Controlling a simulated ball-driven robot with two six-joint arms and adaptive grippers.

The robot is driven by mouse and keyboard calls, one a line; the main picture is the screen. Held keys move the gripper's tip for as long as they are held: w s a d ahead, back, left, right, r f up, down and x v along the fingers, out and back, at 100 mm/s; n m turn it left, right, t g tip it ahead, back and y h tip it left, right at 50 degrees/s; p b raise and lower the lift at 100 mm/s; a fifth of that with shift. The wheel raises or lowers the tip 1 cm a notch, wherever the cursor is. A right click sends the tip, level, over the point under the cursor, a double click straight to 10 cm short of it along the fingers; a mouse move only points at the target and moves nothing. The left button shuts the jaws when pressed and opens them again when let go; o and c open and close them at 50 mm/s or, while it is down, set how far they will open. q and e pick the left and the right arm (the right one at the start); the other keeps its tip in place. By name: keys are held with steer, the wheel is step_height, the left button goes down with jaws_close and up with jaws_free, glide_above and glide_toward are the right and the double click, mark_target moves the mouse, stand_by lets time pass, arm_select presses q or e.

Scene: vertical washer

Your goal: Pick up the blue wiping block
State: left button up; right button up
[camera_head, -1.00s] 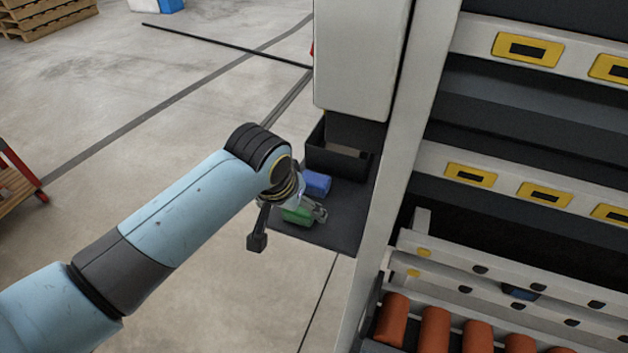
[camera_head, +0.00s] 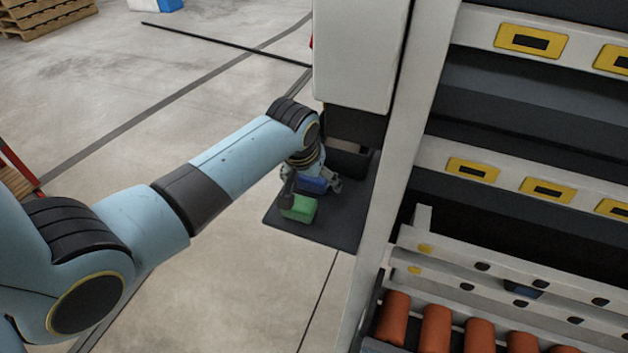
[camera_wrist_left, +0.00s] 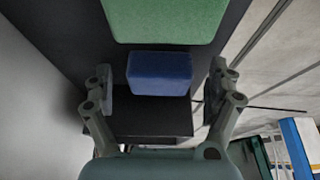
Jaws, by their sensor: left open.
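The blue wiping block (camera_head: 311,184) lies on a dark shelf (camera_head: 325,228) beside the washer's frame. It also shows in the left wrist view (camera_wrist_left: 159,73), between the two fingers and apart from both. My left gripper (camera_head: 316,187) is open above the block, its fingers on either side of it. A green block (camera_head: 299,208) lies on the same shelf, close to the blue one; it fills the top of the left wrist view (camera_wrist_left: 165,20). My right gripper is out of view.
A black open bin (camera_head: 347,160) stands at the back of the shelf, under a pale housing (camera_head: 362,55). A white upright post (camera_head: 398,165) borders the shelf on the right. Racks with orange rollers (camera_head: 434,328) lie beyond it. The floor to the left is open.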

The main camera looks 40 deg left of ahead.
arm_select(q)
steer(key=shift+c, duration=0.4)
steer(key=c, duration=1.2)
steer(key=shift+a+r, duration=0.3)
steer(key=shift+r, duration=0.05)
steer(key=shift+c, duration=0.2)
step_height(320, 180, up, 7)
steer(key=shift+a+f+p, duration=0.1)
steer(key=shift+f+p, duration=0.05)
steer(key=shift+p, duration=0.3)
steer(key=s+a+b, duration=0.1)
steer(key=a+b, duration=0.1)
steer(key=a, duration=1.7)
steer(key=shift+s+f, duration=0.2)
steer(key=shift+s, duration=0.05)
